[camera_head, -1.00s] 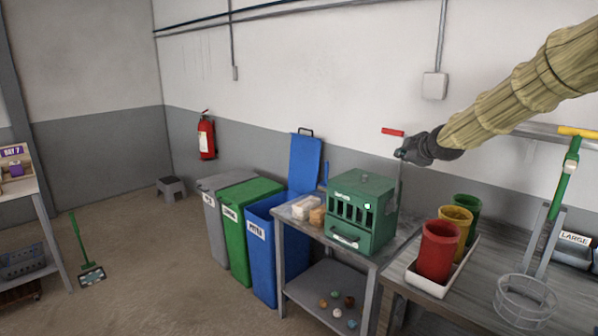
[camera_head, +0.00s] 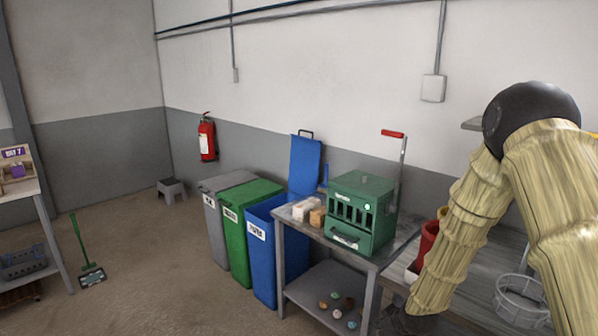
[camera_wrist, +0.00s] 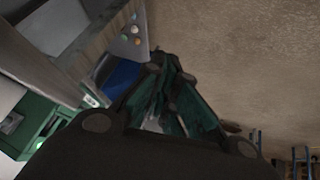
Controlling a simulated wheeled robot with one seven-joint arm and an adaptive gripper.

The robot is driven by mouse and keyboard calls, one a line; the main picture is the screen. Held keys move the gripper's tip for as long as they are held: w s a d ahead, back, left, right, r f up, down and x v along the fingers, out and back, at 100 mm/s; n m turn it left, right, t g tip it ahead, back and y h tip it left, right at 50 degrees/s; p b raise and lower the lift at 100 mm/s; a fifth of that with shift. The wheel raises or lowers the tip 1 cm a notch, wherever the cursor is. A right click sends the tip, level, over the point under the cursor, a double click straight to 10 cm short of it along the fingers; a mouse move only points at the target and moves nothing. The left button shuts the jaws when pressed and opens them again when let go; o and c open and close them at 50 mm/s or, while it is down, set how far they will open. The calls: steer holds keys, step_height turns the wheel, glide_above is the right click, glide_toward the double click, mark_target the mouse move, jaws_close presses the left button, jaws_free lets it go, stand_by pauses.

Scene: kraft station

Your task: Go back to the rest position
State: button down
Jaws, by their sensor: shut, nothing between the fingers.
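My gripper (camera_head: 402,322) shows as a dark shape at the bottom edge of the head view, hanging below my bent arm and partly cut off. It points down in front of the workbench. In the wrist view my gripper (camera_wrist: 166,64) is shut and empty, with floor and the bench side beyond it. The green machine (camera_head: 362,207) stands on the metal table, and its lever with a red handle (camera_head: 393,133) is upright. My gripper is apart from the lever.
Grey, green and blue bins (camera_head: 262,248) stand left of the metal table (camera_head: 381,263). My arm hides much of the right workbench, including most of the red cup (camera_head: 428,240). A wire basket (camera_head: 520,300) is at right. The floor at left is mostly clear.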

steer(key=s+a+f+m+g, duration=0.1)
steer(key=s+f+m+g, duration=0.1)
steer(key=s+f, duration=0.7)
steer(key=s+a+f+m+g, duration=0.15)
steer(key=s+f, duration=0.35)
steer(key=s, duration=0.7)
steer(key=s+f+m+g, duration=0.1)
steer(key=s+f+m, duration=0.1)
steer(key=s, duration=1)
steer(key=s+f+m+g+h, duration=0.1)
steer(key=s+f+g, duration=0.1)
steer(key=s, duration=0.9)
steer(key=shift+s+d+m+h, duration=0.3)
steer(key=shift+s+d+m, duration=0.05)
